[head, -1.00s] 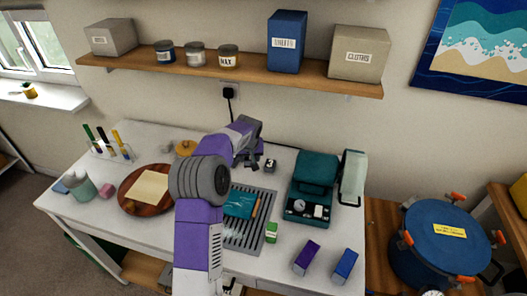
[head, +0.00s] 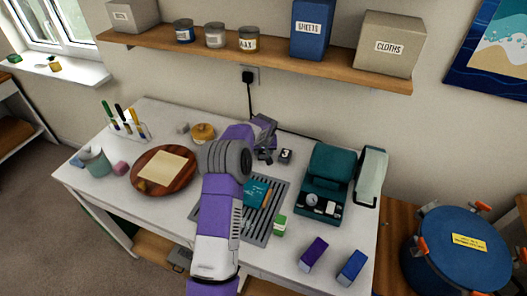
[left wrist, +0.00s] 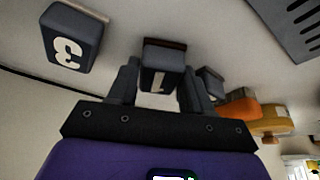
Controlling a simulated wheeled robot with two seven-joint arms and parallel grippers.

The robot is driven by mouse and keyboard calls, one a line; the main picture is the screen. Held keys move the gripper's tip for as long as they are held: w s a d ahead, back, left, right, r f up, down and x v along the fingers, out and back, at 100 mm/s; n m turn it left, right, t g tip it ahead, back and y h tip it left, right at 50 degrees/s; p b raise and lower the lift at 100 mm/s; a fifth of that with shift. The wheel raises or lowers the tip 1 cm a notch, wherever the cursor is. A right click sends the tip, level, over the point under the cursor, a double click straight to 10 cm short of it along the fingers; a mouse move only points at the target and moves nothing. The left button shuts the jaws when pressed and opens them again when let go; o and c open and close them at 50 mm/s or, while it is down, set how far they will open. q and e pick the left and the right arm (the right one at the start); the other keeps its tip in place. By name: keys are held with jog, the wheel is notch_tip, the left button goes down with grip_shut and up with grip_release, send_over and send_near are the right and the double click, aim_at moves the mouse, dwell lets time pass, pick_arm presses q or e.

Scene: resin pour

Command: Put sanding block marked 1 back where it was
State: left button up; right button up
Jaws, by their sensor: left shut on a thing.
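My left gripper (head: 265,157) is at the back of the white worktop, just left of the sanding block marked 3 (head: 285,156). In the left wrist view my left gripper (left wrist: 160,85) is shut on the sanding block marked 1 (left wrist: 162,78), a dark block with a white numeral and a brownish edge. The block marked 3 (left wrist: 74,37) stands apart to its left there. Another dark block (left wrist: 211,80) is partly hidden behind the right finger. In the head view the held block is mostly hidden, and I cannot tell whether it touches the worktop. My right gripper is not in view.
An orange-yellow round container (head: 203,132) stands left of the arm. A teal case (head: 325,185) stands to the right. A black cable runs along the wall behind.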

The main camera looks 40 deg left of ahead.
pick_arm(q)
jog(key=shift+f, duration=0.15)
jog(key=o, duration=1)
jog(key=shift+r, duration=0.25)
jog(key=v, duration=1.2)
jog(key=shift+p, duration=0.45)
